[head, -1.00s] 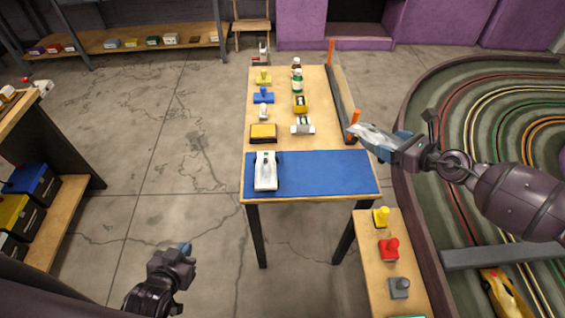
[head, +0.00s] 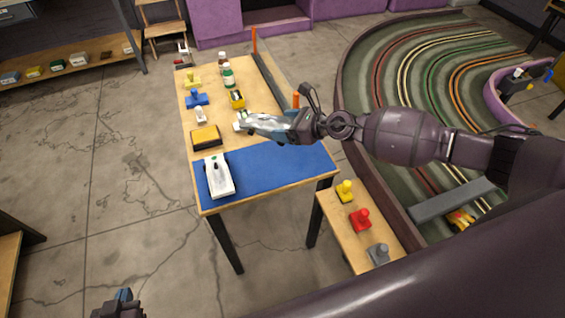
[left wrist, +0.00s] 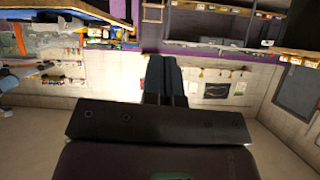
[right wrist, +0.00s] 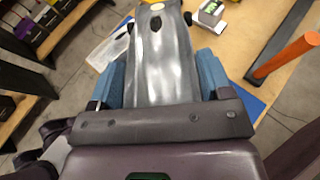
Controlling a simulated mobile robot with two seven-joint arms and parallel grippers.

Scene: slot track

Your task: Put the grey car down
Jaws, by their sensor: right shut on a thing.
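My right gripper (head: 284,127) is shut on the grey car (head: 262,122) and holds it above the table, near the back edge of the blue mat (head: 280,176). In the right wrist view the grey car (right wrist: 165,62) sits between the two blue fingers, pointing away from the wrist. Part of its body is hidden by the gripper. A white car (head: 219,180) rests on the mat's left end. My left gripper (head: 122,302) is low at the bottom left, away from the table. Its fingers (left wrist: 165,75) look closed together and empty.
A black-and-yellow box (head: 206,138), bottles (head: 228,76) and small controllers stand on the table behind the mat. An orange post (head: 295,101) rises at the table's right edge. A side bench (head: 335,217) holds yellow, red and grey controllers. The mat's middle and right are clear.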

